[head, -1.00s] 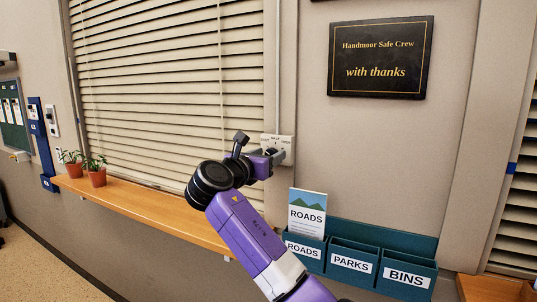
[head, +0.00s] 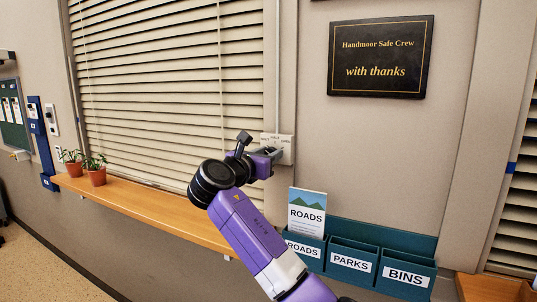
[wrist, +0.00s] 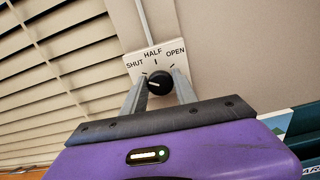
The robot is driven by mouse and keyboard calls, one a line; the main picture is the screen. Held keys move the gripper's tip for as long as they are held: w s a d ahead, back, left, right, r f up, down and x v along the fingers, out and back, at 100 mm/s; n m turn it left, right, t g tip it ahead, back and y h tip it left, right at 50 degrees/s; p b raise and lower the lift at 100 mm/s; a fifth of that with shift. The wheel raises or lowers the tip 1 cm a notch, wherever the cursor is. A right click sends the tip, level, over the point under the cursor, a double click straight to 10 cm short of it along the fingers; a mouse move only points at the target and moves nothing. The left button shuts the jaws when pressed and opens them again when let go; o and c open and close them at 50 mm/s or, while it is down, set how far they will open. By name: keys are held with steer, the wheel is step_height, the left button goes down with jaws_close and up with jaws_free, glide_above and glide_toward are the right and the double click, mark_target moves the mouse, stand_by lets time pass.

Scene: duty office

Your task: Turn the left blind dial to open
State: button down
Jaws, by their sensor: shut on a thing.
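The blind dial (wrist: 158,83) is a round black knob on a white plate (wrist: 137,67) marked SHUT, HALF and OPEN. A pale mark on the knob lies towards its left, on the SHUT side. My gripper (wrist: 161,80) has one grey finger on each side of the knob and is shut on it. In the head view my gripper (head: 267,155) is at the plate (head: 287,144) beside the blind, and it hides the knob. The blind (head: 165,95) has wide beige slats that are tilted, with dark lines between them.
A wooden sill (head: 150,205) with two potted plants (head: 96,172) runs below the blind. A teal rack (head: 380,245) labelled ROADS, PARKS and BINS hangs at lower right, close to my arm. A black plaque (head: 380,57) is above it.

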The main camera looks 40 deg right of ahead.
steer(key=m+b, duration=0.2)
steer(key=m, duration=0.5)
steer(key=m+b, duration=0.1)
steer(key=m, duration=0.7)
steer(key=f+m+b, duration=0.1)
steer(key=m+b, duration=0.1)
steer(key=m, duration=0.6)
steer(key=shift+s+b, duration=0.15)
steer(key=shift+b, duration=0.2)
steer(key=shift+m, duration=0.3)
steer(key=c, duration=1)
jaws_free()
steer(key=shift+r, duration=0.15)
steer(key=b+v, duration=0.1)
steer(key=v, duration=0.6)
steer(key=shift+s+a, duration=0.2)
steer(key=shift+a, duration=0.1)
